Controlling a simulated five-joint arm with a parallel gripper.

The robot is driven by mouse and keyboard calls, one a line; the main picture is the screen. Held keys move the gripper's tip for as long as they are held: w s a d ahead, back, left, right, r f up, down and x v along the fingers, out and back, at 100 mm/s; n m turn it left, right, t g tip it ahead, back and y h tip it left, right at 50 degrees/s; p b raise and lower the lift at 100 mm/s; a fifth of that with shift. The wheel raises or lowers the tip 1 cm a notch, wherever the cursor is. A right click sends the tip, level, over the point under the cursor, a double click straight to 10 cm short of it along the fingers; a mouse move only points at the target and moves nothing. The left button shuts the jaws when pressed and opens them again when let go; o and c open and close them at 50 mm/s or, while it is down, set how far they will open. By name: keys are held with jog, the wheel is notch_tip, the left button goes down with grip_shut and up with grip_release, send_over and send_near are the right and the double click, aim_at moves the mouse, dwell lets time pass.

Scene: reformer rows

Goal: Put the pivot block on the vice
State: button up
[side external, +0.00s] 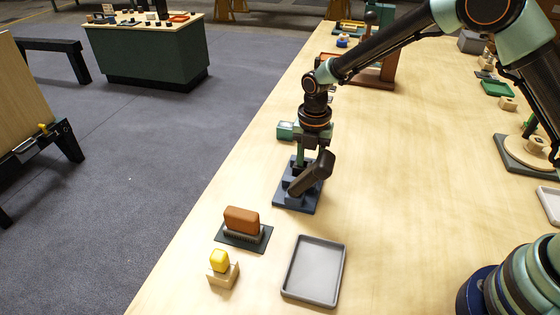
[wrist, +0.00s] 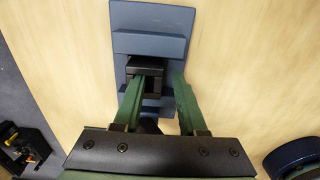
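The blue vice (side external: 283,197) stands on the table below my gripper (side external: 299,163); it also fills the top middle of the wrist view (wrist: 150,45). A black block (wrist: 146,72) sits at the vice, between its blue parts; it looks like the pivot block, but I cannot be sure. In the wrist view my gripper's green fingers (wrist: 157,80) are apart on either side of the block. The left finger is close to it, and a gap shows at the right finger. My gripper hides part of the vice in the side view.
A brown-topped brush (side external: 241,220) sits on a dark mat, with a yellow piece (side external: 219,260) on a pale block in front. An empty grey tray (side external: 313,291) lies to their right. A teal block (side external: 286,130) shows behind the vice. The table right of the vice is clear.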

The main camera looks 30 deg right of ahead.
aim_at(310, 165)
notch_tip(310, 165, up, 12)
jog(key=s+d+r+m+t, duration=0.2)
jog(key=s+d+r+m, duration=0.45)
jog(key=r+m, duration=0.35)
jog(key=s+d+m+t, duration=0.3)
jog(key=s+d+m, duration=0.3)
jog(key=s+m, duration=0.5)
jog(key=m, duration=0.6)
jog(key=shift+t, duration=0.3)
jog(key=shift+r, duration=0.15)
jog(key=shift+c, duration=0.3)
